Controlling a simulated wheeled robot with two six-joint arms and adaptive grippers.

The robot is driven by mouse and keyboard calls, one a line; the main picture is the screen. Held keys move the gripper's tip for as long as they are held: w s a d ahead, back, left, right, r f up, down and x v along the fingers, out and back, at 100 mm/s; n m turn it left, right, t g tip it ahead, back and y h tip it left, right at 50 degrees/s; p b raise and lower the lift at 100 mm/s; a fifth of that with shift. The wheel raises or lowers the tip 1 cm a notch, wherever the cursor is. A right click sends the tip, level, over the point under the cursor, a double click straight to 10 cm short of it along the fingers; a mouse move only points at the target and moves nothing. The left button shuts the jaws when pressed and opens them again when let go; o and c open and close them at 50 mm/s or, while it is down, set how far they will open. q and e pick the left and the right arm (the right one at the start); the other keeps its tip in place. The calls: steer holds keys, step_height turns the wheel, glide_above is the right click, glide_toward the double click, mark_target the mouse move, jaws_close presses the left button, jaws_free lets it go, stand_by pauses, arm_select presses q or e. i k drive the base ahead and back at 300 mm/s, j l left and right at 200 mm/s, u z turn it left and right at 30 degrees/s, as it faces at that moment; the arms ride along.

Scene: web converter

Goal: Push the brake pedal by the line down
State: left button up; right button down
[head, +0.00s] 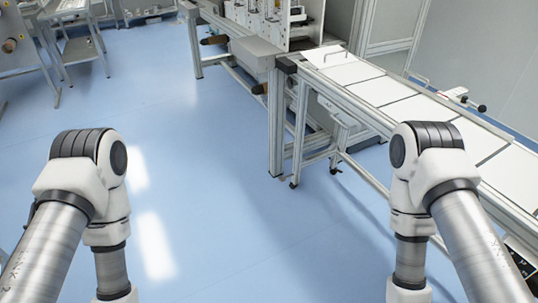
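I cannot make out a brake pedal in the head view. The line (352,73) runs from the upper middle to the right edge, with pale flat panels along its top and a metal frame below. Its legs stand on the blue floor. My two arms come in from the lower left and lower right. Both bend at the elbow and point down out of the bottom of the picture. Neither gripper shows. The right arm hides part of the line's lower frame.
The blue floor (190,150) between my arms and left of the line is clear. A grey box (256,52) juts out at the line's near end, with brown rollers (214,40) beside it. A metal trolley (80,48) and another machine (15,40) stand at the upper left.

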mark_target(281, 178)
steer(key=i+u, duration=0.1)
steer(key=i, duration=0.85)
steer(key=i+l+u, duration=0.1)
steer(key=i, duration=0.8)
steer(key=i+l, duration=0.25)
steer(key=i, duration=0.2)
